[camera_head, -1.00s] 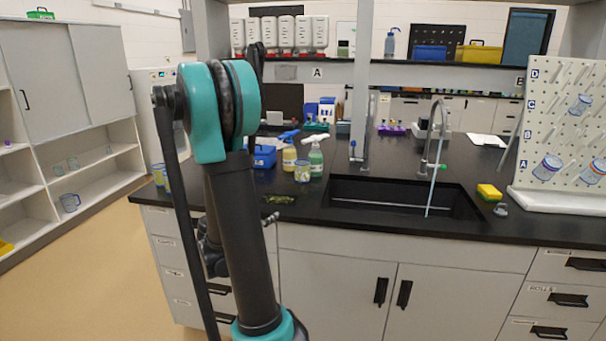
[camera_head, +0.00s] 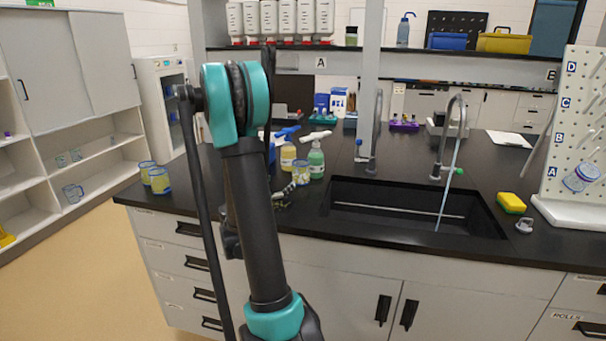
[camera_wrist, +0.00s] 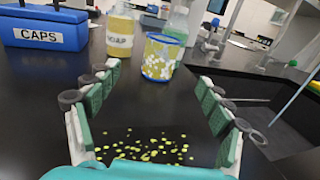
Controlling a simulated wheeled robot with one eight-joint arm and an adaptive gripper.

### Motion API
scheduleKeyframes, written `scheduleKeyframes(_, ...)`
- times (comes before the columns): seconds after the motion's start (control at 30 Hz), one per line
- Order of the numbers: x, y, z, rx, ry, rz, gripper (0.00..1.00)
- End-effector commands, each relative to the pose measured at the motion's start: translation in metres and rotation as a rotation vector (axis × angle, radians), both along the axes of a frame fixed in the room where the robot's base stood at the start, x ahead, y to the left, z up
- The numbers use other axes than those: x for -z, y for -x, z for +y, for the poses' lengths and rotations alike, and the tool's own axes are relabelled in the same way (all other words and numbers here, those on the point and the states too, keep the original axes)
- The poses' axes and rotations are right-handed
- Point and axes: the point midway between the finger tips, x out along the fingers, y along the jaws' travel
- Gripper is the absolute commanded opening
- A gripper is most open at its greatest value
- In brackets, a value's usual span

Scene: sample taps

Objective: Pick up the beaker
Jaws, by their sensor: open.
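A beaker (camera_wrist: 161,57) with a blue rim and yellow-and-white contents or pattern stands upright on the black bench in the wrist view. In the head view the beaker (camera_head: 301,173) stands in front of the soap bottles, left of the sink. My gripper (camera_wrist: 158,78) is open and empty, its green-padded fingers spread low over the bench. The beaker is beyond the fingertips, roughly centred between them, apart from both. In the head view my arm hides most of the gripper.
Soap bottles (camera_wrist: 120,34) stand close behind the beaker, with a blue CAPS box (camera_wrist: 45,27) to the left. Yellow-green bits (camera_wrist: 150,146) lie on the bench between the fingers. The sink (camera_head: 415,208) is to the right. Two similar beakers (camera_head: 159,181) stand near the bench's left end.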

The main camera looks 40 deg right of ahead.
Motion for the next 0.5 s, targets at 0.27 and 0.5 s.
scheduleKeyframes(0.27, 0.000, -0.024, -0.052, 0.004, -0.001, 0.000, 0.80)
scheduleKeyframes(0.5, 0.001, -0.041, -0.085, 0.002, -0.001, 0.000, 0.80)
